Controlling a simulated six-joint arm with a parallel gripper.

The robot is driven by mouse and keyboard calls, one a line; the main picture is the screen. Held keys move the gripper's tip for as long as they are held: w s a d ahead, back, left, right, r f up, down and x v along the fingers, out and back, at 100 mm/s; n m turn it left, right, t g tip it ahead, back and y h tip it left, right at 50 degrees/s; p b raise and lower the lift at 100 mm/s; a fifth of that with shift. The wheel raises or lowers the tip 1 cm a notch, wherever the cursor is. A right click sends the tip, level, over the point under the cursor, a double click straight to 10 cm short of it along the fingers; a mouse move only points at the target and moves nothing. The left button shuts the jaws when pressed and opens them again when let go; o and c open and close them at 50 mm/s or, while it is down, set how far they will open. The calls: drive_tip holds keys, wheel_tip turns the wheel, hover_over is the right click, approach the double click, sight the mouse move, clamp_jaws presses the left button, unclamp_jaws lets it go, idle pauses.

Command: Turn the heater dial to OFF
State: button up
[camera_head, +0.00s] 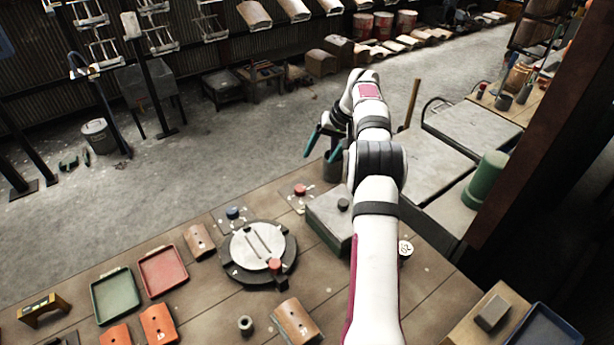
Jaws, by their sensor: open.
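A grey metal box (325,222) stands on the wooden bench, left of my arm, with a small dark round knob (343,204) on its top. I cannot tell whether this knob is the heater dial, and no OFF marking is readable. A red knob (300,190) and a blue knob (232,213) sit on small dark plates with pale marks nearby. My gripper (323,147) is open and empty, with teal fingers. It appears above and beyond the box, apart from the knobs. My arm hides part of the box's right side.
A round turntable (258,250) with a red knob (275,265) lies on the bench (200,285). A green tray (115,296), a red tray (163,271) and curved tiles (296,321) lie around it. A green cylinder (484,179) stands at right. Hanging racks (160,40) are far left.

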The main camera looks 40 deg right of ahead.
drive_tip(key=m, duration=2.5)
approach(300, 188)
drive_tip(key=shift+h, duration=0.3)
drive_tip(key=x, duration=0.8)
drive_tip(key=shift+a+f, duration=0.25)
clamp_jaws()
drive_tip(key=shift+w, duration=0.1)
